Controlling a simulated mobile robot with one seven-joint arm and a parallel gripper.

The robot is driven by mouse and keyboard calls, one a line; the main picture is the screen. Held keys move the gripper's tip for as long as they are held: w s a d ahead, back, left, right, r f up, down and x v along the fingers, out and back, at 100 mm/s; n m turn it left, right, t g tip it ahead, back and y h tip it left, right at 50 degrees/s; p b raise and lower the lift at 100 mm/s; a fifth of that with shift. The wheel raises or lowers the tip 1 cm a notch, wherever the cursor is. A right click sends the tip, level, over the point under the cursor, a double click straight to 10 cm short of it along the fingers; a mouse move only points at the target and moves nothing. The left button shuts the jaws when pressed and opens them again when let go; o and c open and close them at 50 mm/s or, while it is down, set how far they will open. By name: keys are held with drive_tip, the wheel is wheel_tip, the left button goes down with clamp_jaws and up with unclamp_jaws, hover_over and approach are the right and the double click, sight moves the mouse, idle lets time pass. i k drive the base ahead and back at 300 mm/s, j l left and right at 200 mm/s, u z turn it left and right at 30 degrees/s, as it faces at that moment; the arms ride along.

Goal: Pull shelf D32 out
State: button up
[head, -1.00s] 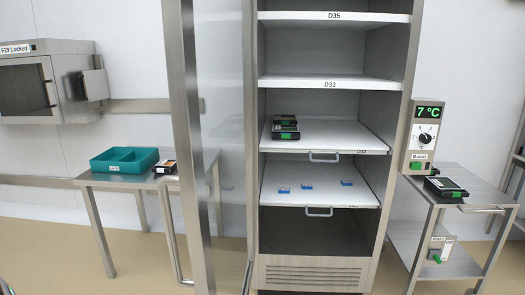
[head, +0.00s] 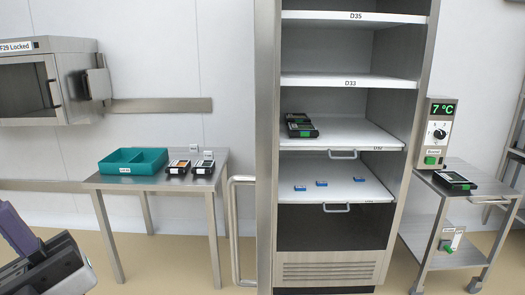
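Shelf D32 (head: 352,132) is a white shelf in the tall steel cabinet, below shelf D33. Its small label at the front right is hard to read. A wire handle (head: 343,155) hangs at its front edge. Black devices with green parts (head: 300,126) sit at its left. My gripper (head: 38,250) shows only in part at the lower left corner, far from the shelf and handle. Nothing shows in it, and its opening cannot be made out.
A lower shelf (head: 340,185) holds small blue items and has its own handle (head: 337,208). The cabinet door (head: 266,150) stands edge-on at the left, its bar handle (head: 236,230) sticking out. A table (head: 150,183) with a teal bin stands left, a trolley (head: 425,178) right.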

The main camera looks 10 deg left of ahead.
sight(353, 132)
drive_tip(key=k+j, duration=0.1)
drive_tip(key=j, duration=0.45)
drive_tip(key=k+j, duration=0.1)
drive_tip(key=j, duration=0.4)
drive_tip(key=i+l+z, duration=0.1)
drive_tip(key=i+l, duration=0.15)
drive_tip(key=l, duration=0.3)
drive_tip(key=i+l+z, duration=0.1)
drive_tip(key=i+l, duration=0.2)
drive_tip(key=l, duration=0.25)
drive_tip(key=i+l+z, duration=0.1)
drive_tip(key=i+l, duration=0.2)
drive_tip(key=l, duration=0.2)
drive_tip(key=i+l+z, duration=0.1)
drive_tip(key=i+l, duration=0.25)
drive_tip(key=i+j+z, duration=0.1)
drive_tip(key=i, duration=0.45)
drive_tip(key=i+j+z, duration=0.1)
drive_tip(key=i, duration=0.4)
